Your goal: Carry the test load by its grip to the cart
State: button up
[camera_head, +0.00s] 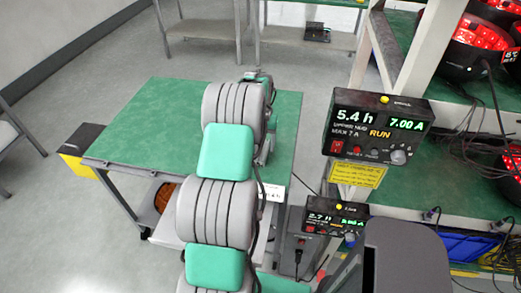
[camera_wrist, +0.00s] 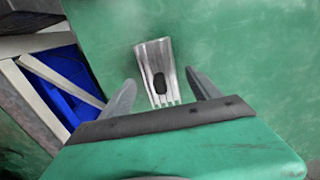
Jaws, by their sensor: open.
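In the wrist view, a silver finned block with a dark oval grip (camera_wrist: 160,84), which looks like the test load (camera_wrist: 153,53), is on or above a green surface. My gripper (camera_wrist: 161,80) is open, with one finger on each side of the block in the picture and a visible gap on both sides. How far the fingertips are above the block cannot be told. In the head view, a green-topped table or cart (camera_head: 135,125) stands ahead, partly behind my arm. The block and my fingertips are hidden in that view.
A rack with a lit meter box (camera_head: 378,125) and red-lit units (camera_head: 480,32) stands on the right, with loose cables. A blue bin (camera_wrist: 65,82) shows in the wrist view. The green top's left part is bare.

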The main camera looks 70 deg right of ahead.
notch_tip(320, 180, up, 9)
jog(key=shift+f+b, duration=0.1)
jog(key=shift+b, duration=0.55)
jog(key=w+a+r+n+t+h, duration=0.1)
jog(key=w+a+r+n, duration=0.3)
jog(key=w+a, duration=0.8)
jog(key=w+a+r+n, duration=0.4)
jog(key=w+a+r, duration=0.1)
jog(key=w+a, duration=0.75)
jog(key=a+n+t, duration=0.2)
jog(key=a+n, duration=0.3)
jog(key=a, duration=1.4)
jog(key=s+a+f+n+y, duration=0.1)
jog(key=s+a+n, duration=0.3)
jog(key=a, duration=0.8)
jog(key=shift+s+a+f+t, duration=0.3)
jog(key=shift+s+a+f, duration=0.05)
jog(key=shift+s+f, duration=0.3)
